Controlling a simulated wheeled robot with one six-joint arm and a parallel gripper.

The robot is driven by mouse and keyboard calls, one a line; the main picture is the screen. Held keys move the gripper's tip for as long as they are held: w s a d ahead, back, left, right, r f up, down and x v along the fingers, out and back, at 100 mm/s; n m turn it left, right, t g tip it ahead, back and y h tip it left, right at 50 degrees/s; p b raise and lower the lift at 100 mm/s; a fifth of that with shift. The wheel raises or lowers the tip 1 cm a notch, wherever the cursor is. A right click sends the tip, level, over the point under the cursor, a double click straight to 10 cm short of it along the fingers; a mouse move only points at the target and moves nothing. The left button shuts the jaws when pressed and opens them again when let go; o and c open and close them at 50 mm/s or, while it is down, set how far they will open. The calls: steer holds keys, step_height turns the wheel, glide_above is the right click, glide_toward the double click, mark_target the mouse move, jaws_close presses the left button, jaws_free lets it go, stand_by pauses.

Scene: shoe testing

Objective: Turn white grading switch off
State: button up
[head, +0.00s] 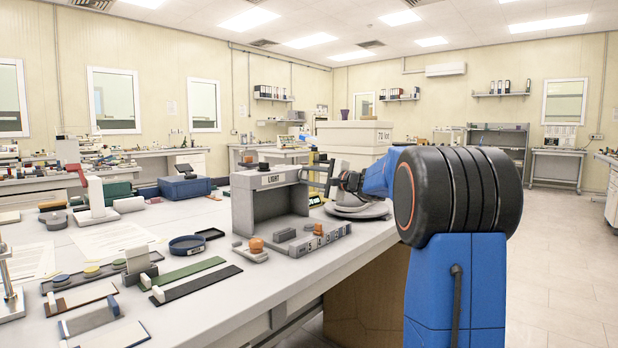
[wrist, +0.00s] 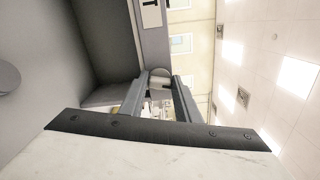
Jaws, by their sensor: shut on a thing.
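A grey light box (head: 240,205) marked LIGHT stands on the bench; its front corner and wall also show in the wrist view (wrist: 105,40). The white grading switch (wrist: 160,82) shows in the wrist view as a small pale rounded knob at the edge of the box. My gripper (head: 308,178) reaches in from the right at the box's right side. In the wrist view my gripper (wrist: 159,84) has its two grey fingers on either side of the knob, shut on it. The switch is not clear in the head view, and its on or off position cannot be told.
Orange knobs (head: 256,244) and a numbered grey block (head: 318,238) sit in front of the box. A white stacked container (head: 355,138) stands behind my arm. Dishes, strips and papers cover the bench at left. Open floor (head: 560,250) lies at right.

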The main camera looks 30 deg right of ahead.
steer(key=shift+f+n, duration=0.15)
steer(key=shift+n, duration=1.35)
steer(key=o, duration=1)
steer(key=shift+s+d, duration=0.2)
steer(key=shift+s, duration=0.25)
steer(key=v, duration=1.6)
steer(key=shift+s, duration=0.3)
